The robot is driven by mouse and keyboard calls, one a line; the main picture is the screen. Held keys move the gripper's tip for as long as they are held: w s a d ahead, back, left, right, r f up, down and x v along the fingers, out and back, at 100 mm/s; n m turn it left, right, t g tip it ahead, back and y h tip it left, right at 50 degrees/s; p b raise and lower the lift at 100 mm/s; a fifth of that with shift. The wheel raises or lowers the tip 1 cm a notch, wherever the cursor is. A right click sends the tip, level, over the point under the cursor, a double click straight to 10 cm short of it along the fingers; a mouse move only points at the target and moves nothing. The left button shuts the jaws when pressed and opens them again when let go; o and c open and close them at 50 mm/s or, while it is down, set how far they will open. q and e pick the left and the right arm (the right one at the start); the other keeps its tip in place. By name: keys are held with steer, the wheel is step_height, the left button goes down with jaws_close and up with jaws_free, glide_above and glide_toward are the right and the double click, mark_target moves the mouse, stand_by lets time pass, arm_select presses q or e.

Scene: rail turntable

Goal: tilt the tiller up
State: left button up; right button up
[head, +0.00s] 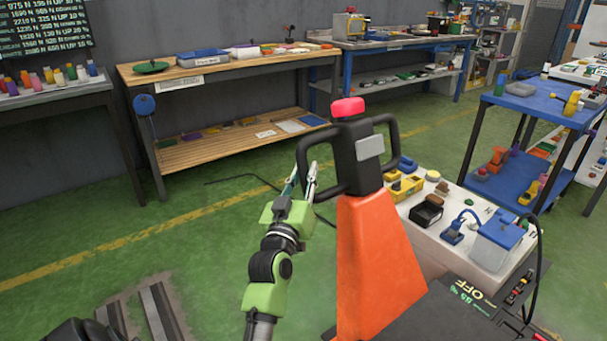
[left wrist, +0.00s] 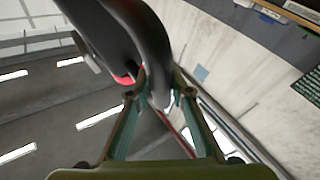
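The tiller (head: 378,255) has an orange shaft, a black head with a loop handle on each side, and a red cap. In the head view it stands upright, right of centre. My left gripper (head: 305,172) is at the left loop of its black handle. In the left wrist view the black handle bar (left wrist: 153,45) runs between the fingertips of my left gripper (left wrist: 158,78), which look closed against both sides of it. The red cap (left wrist: 124,80) shows behind the bar. My right gripper is not in view.
A white-topped surface (head: 420,240) with tools and a blue box stands behind the tiller at right. A blue cart (head: 545,95) stands at right and a wooden bench (head: 235,66) behind.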

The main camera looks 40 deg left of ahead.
arm_select(q)
steer(key=shift+o, duration=1.2)
steer(key=shift+w, duration=0.1)
steer(key=shift+f, duration=0.1)
steer(key=shift+s+d+f, duration=0.15)
steer(key=shift+s, duration=0.35)
steer(key=v, duration=0.6)
steer(key=shift+s+d, duration=0.1)
steer(key=shift+s, duration=0.15)
